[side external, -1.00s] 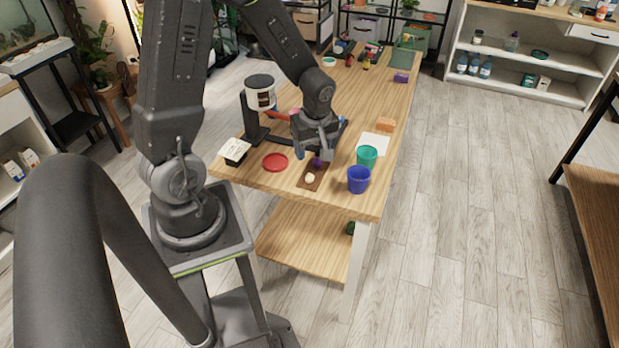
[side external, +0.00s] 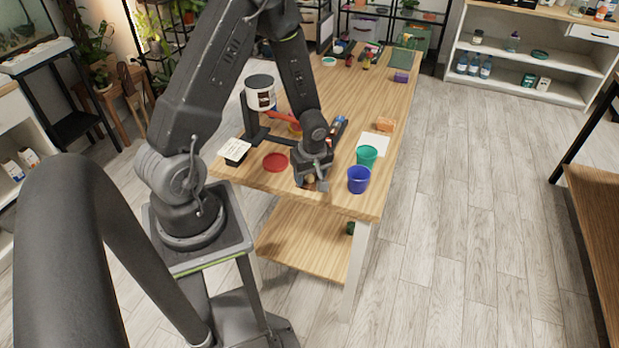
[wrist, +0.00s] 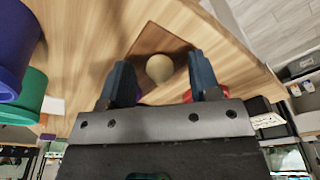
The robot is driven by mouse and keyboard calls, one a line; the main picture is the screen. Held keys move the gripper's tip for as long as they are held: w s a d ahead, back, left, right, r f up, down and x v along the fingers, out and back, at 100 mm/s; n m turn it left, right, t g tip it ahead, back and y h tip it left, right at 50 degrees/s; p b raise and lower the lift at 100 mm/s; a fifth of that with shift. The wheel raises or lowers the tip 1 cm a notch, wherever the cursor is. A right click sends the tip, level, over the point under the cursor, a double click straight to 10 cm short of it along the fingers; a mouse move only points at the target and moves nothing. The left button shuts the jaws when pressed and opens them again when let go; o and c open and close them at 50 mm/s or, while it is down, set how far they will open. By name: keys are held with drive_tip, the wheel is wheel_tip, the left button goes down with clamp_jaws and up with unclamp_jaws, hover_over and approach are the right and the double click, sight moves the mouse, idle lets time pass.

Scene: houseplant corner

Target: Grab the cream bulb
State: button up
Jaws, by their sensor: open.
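The cream bulb (wrist: 159,68) lies on a brown board (wrist: 155,38) near the table's end. In the wrist view it sits between the two fingers of my gripper (wrist: 160,78), which are open with gaps on both sides of it. In the side view my gripper (side external: 311,182) is low over the board, and the bulb (side external: 309,178) is mostly hidden by it. A bit of purple shows beside the left finger in the wrist view; most of that thing is hidden.
A blue pot (side external: 358,180) and a green pot (side external: 367,156) stand close on the right. A red saucer (side external: 275,162) and a white-topped black box (side external: 234,151) are on the left. A white container (side external: 260,93) on a black stand is behind. An orange block (side external: 385,125) lies farther back.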

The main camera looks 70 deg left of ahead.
drive_tip(key=c, duration=1)
drive_tip(key=shift+r, duration=0.1)
